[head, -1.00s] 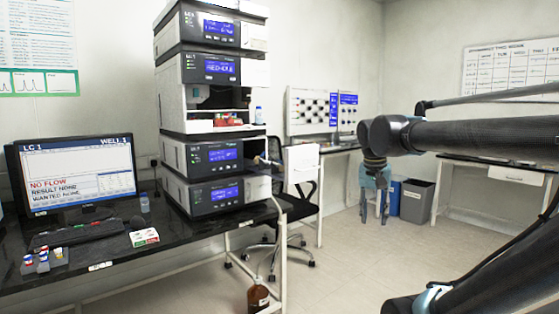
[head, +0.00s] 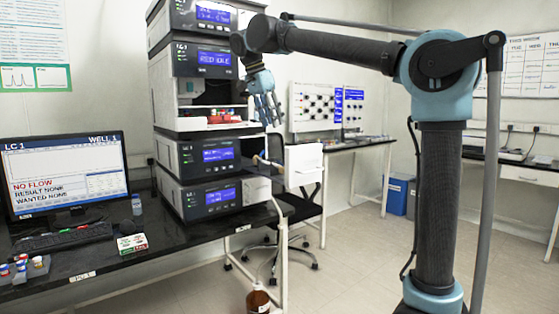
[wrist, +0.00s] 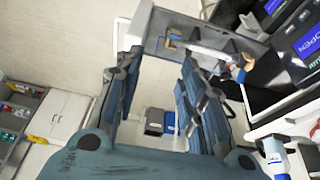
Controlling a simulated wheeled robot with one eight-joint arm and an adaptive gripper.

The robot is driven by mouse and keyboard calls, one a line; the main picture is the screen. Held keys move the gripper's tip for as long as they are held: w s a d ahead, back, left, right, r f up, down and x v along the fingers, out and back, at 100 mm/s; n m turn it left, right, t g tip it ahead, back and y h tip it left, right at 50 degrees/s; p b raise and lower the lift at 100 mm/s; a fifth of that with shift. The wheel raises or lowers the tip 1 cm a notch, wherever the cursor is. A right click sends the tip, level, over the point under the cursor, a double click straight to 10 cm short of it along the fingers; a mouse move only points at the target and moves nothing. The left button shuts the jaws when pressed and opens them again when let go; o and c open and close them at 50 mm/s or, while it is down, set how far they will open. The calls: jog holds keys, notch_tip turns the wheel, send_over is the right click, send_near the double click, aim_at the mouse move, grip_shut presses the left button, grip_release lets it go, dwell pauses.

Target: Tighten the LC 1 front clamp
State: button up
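The LC 1 instrument stack (head: 205,155) stands on the black bench. A small tan and grey fitting (head: 266,161) sticks out from its right side. In the wrist view this looks like a grey bracket (wrist: 155,46) carrying a pale column (wrist: 208,53) with brass-coloured ends. Small clamp parts seem to sit at the column's ends, but I cannot tell which is the front clamp or how tight it is. My gripper (head: 266,108) hangs above and beside this fitting, fingers pointing down. In the wrist view its fingers (wrist: 160,75) are apart with nothing between them.
The monitor (head: 68,178) shows NO FLOW. A keyboard and a small bottle (head: 136,205) are on the bench. A chair (head: 298,205) stands under the fitting's side, and a brown bottle (head: 259,301) is on the floor. Open floor lies to the right.

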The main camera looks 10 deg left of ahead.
aim_at(278, 161)
jog(key=a+x, duration=0.1)
jog(key=x, duration=0.9)
jog(key=a+x, duration=0.1)
jog(key=x, duration=0.4)
jog(key=shift+w+a+f, duration=0.35)
jog(key=shift+f, duration=0.05)
grip_shut()
